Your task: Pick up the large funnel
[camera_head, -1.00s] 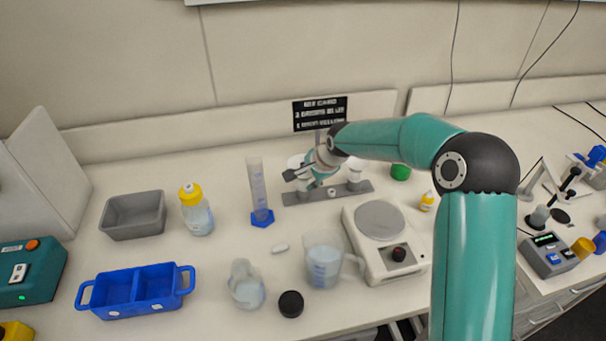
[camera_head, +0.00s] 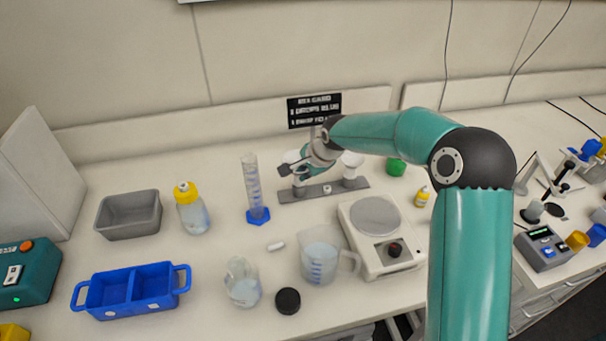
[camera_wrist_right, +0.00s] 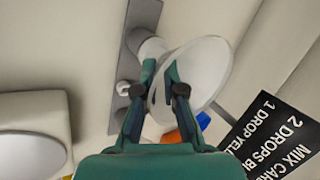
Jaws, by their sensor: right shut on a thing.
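The large funnel is white and shows in the right wrist view (camera_wrist_right: 208,62) with its wide cone between my fingers. Its narrower part points towards the grey rack (camera_wrist_right: 135,50). My right gripper (camera_wrist_right: 170,82) is shut on the funnel's rim and wall. In the head view the funnel (camera_head: 291,157) shows only partly behind my right gripper (camera_head: 284,170), at the left end of the rack (camera_head: 322,190). I cannot tell whether it still rests in the rack. A second white funnel (camera_head: 352,159) stands at the rack's right end. My left gripper is out of view.
A measuring cylinder (camera_head: 253,185) stands close left of the rack. A black sign (camera_head: 314,110) is behind it. A hotplate (camera_head: 380,240), a beaker (camera_head: 320,262) and a flask (camera_head: 242,285) are in front. A green cap (camera_head: 396,167) lies to the right.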

